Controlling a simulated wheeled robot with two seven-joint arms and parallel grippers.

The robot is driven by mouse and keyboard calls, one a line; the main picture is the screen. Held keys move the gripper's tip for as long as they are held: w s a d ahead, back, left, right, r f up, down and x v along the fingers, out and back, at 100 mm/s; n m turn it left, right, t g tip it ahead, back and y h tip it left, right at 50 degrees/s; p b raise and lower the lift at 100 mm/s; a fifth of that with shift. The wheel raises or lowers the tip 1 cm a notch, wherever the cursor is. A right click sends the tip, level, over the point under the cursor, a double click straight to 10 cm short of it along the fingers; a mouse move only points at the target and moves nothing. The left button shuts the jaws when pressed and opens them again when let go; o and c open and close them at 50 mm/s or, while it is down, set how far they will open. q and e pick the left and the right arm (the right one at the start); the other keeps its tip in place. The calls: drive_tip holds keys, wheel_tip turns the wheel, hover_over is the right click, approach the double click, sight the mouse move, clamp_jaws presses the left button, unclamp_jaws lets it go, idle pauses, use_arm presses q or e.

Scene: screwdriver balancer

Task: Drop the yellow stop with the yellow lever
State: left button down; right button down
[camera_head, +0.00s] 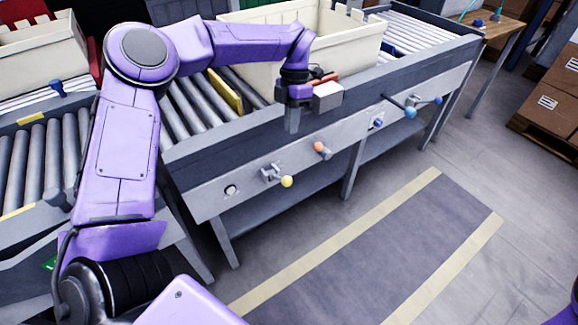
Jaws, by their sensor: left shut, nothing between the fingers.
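The yellow stop (226,92) is a yellow bar between the rollers, left of the large cream crate. It looks raised a little above the rollers, with part of it hidden behind my left arm. The yellow lever (286,181) has a round yellow knob and sticks out from the grey front panel of the conveyor. My left gripper (292,124) is shut and empty, pointing down in front of the conveyor's side rail. In the picture it is above the yellow lever and apart from it. My right gripper is not in view; only a bit of purple shows at the bottom right corner.
An orange knob (318,147) sits on the panel just right of the yellow lever. Blue-knobbed levers (410,113) are further right. A cream crate (345,40) stands on the rollers behind my gripper. The floor (400,235) in front is clear. Cardboard boxes (550,95) stand at the right.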

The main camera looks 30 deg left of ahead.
sight(288, 177)
use_arm(q)
drive_tip(key=x, duration=1.4)
drive_tip(key=shift+p, duration=0.35)
drive_tip(key=shift+s, duration=0.1)
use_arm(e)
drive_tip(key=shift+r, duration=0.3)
